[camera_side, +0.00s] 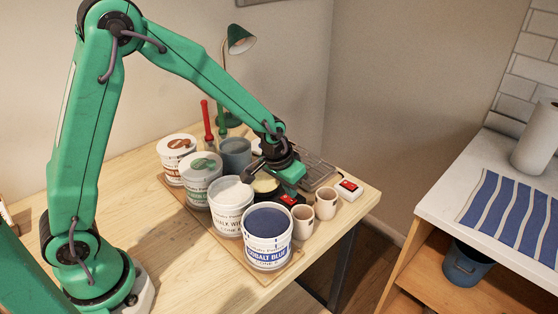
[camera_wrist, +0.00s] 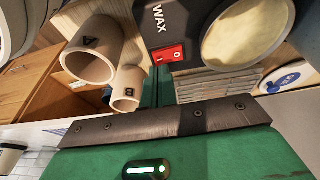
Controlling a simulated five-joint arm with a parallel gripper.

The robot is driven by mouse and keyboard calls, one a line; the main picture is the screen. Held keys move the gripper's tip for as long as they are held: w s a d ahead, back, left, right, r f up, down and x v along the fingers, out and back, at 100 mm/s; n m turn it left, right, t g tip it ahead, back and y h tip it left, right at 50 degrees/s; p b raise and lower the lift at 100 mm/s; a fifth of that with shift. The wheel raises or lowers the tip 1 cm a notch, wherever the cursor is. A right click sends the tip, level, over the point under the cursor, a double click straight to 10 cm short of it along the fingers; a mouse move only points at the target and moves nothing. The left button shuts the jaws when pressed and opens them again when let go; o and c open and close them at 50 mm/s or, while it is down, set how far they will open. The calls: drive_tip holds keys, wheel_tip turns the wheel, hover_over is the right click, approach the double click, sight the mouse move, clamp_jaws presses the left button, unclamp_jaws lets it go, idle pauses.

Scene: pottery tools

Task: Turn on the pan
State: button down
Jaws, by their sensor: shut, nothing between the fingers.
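The pan is a black warmer marked WAX (camera_wrist: 172,18), with a round well of cream-coloured wax (camera_wrist: 248,32). In the wrist view its red rocker switch (camera_wrist: 168,54) faces me, with a white mark beside it; I cannot tell which way it is set. In the side view the switch (camera_side: 288,199) shows behind the blue tub, and the wax (camera_side: 265,185) is partly covered by my arm. My gripper (camera_side: 290,174) is shut and empty, just above and behind the switch.
Two beige cups, A (camera_wrist: 92,52) and B (camera_wrist: 127,88), stand right of the warmer in the side view. A cobalt blue tub (camera_side: 267,238) and chalk white tub (camera_side: 231,205) stand in front. A white box with a red switch (camera_side: 348,187) sits near the table's right edge.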

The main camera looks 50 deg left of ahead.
drive_tip(key=shift+d+f, duration=0.1)
drive_tip(key=shift+f, duration=0.6)
drive_tip(key=shift+d+f, duration=0.1)
drive_tip(key=shift+f, duration=0.15)
drive_tip(key=shift+a, duration=0.2)
drive_tip(key=shift+a+r, duration=0.25)
drive_tip(key=shift+a, duration=0.3)
idle(0.3)
